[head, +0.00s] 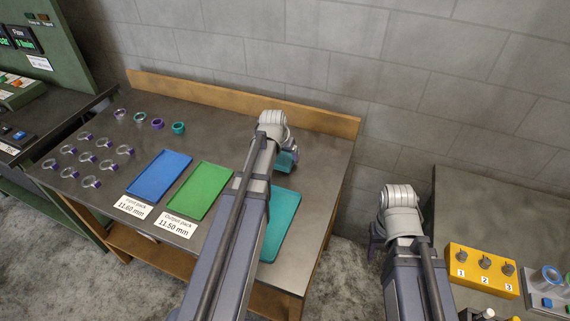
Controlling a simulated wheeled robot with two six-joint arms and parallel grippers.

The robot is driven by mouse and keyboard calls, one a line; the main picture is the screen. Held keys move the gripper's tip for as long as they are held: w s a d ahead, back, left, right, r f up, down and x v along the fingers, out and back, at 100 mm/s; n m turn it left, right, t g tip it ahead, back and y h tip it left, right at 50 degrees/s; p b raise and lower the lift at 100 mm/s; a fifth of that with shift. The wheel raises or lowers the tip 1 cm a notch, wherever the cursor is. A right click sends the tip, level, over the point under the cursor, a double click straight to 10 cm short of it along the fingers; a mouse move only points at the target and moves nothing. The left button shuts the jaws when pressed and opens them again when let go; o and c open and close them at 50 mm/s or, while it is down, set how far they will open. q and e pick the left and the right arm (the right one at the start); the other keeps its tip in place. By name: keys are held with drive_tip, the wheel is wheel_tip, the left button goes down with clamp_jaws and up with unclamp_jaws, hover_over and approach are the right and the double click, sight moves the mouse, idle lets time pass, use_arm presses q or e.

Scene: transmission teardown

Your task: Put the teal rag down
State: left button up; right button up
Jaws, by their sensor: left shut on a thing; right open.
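The teal rag (286,162) shows as a small teal patch at the end of my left arm. It is over the grey table, just above the far edge of a teal tray (282,228). My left gripper (287,156) is shut on the rag, and its fingers are mostly hidden by my wrist. I cannot tell whether the rag touches the table. My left forearm covers the left part of the teal tray. My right gripper (374,243) is open and empty, over the gap between the two tables and partly hidden by its own wrist.
A blue tray (158,177) and a green tray (200,190) lie left of my arm, with labels in front. Several rings (90,158) stand at the table's left. A wooden back rail (210,95) edges the table. A yellow block (482,270) is at the right.

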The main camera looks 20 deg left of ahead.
use_arm(q)
drive_tip(key=shift+f+b, duration=0.8)
drive_tip(key=shift+f, duration=0.45)
use_arm(e)
drive_tip(key=shift+f, duration=1.25)
use_arm(q)
drive_tip(key=shift+f, duration=0.2)
drive_tip(key=o, duration=1)
use_arm(e)
drive_tip(key=shift+f, duration=0.15)
use_arm(q)
drive_tip(key=shift+r, duration=0.15)
drive_tip(key=shift+p+v, duration=0.8)
drive_tip(key=shift+v, duration=0.05)
drive_tip(key=p+v, duration=0.9)
drive_tip(key=v, duration=0.1)
drive_tip(key=shift+r+p, duration=0.25)
drive_tip(key=shift+p, duration=0.05)
use_arm(e)
wheel_tip(320, 180, up, 11)
drive_tip(key=shift+r, duration=0.2)
